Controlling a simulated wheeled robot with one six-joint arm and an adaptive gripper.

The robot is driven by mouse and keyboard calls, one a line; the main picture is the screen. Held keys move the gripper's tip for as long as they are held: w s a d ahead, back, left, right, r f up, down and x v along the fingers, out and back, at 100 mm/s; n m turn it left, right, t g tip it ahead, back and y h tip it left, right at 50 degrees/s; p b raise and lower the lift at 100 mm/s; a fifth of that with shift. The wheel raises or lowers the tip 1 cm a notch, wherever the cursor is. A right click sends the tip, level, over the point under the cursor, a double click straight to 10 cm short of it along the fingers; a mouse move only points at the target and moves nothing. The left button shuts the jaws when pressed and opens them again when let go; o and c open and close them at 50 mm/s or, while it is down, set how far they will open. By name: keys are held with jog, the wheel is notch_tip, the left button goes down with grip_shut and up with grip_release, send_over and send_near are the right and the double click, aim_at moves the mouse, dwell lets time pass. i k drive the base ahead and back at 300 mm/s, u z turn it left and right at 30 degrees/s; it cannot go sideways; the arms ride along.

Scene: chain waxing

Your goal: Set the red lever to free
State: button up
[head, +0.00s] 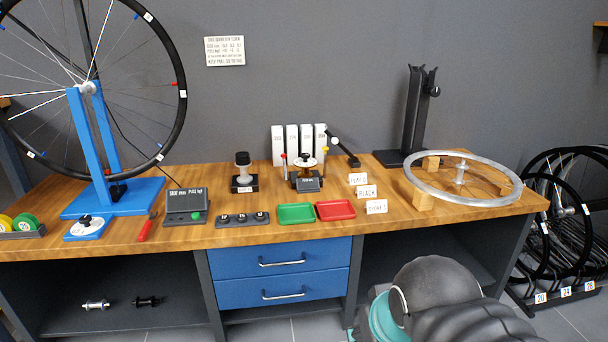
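A small black device (308,182) with a white disc on top stands mid-bench at the back. A thin upright stick with a red tip (284,159) stands at its left and may be the red lever; its setting and any "free" marking are too small to read. A yellow-tipped stick (326,149) stands at its right. A red-handled item (147,227) lies near the bench's front left, apart from this device. My gripper is not in view; only part of my arm shows at the bottom right.
The wooden bench (370,228) also carries a blue wheel stand (93,140), a green tray (296,214), a red tray (335,210) and a grey box (186,205). A metal rim (412,190) rests on wooden blocks at right. White boxes (293,143) stand behind the device.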

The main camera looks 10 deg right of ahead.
aim_at(283, 156)
jog(key=u, duration=0.3)
jog(key=i, duration=1.45)
jog(key=z, duration=0.3)
